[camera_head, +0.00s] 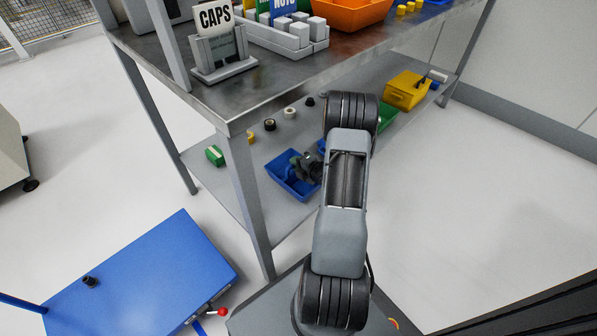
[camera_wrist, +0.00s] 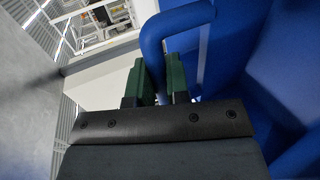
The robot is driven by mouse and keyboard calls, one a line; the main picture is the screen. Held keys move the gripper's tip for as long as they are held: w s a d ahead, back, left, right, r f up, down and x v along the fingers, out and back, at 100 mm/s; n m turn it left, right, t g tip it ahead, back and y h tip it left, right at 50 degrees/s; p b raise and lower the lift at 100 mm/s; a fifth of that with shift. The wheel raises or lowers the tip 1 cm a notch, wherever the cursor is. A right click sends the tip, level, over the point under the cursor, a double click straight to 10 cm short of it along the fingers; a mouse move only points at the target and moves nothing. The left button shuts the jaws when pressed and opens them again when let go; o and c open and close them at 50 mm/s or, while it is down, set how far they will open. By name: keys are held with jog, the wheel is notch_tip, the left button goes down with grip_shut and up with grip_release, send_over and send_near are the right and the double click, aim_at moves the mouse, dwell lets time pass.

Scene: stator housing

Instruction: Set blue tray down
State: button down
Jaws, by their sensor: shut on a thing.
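The blue tray (camera_head: 284,184) shows in the head view at the lower shelf, near the front left table leg. Whether it rests on the shelf or hangs just above it I cannot tell. My gripper (camera_head: 306,168) is at the tray's right side, partly hidden by my arm. In the wrist view the tray (camera_wrist: 228,50) fills the right side, with a curved blue bar at the fingers. My gripper's green fingers (camera_wrist: 163,82) are shut on the tray at this bar; the exact contact is partly hidden.
The lower shelf (camera_head: 228,190) also holds a green block (camera_head: 214,155), small rings (camera_head: 290,112), a green bin (camera_head: 387,118) and a yellow bin (camera_head: 407,91). The metal tabletop (camera_head: 225,104) overhangs the shelf. A blue cart (camera_head: 150,280) stands at lower left.

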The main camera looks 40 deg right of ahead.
jog(key=shift+d+f+b, duration=0.25)
jog(key=shift+f+b, duration=0.25)
jog(key=shift+f, duration=0.5)
jog(key=shift+d+f+b, duration=0.2)
jog(key=shift+f+b, duration=0.25)
jog(key=shift+f, duration=0.5)
jog(key=shift+f, duration=0.1)
jog(key=c, duration=1.1)
grip_release()
jog(key=shift+s+r, duration=0.3)
jog(key=p+v, duration=0.3)
jog(key=v, duration=0.8)
jog(key=shift+s+p, duration=0.2)
jog(key=shift+p, duration=0.2)
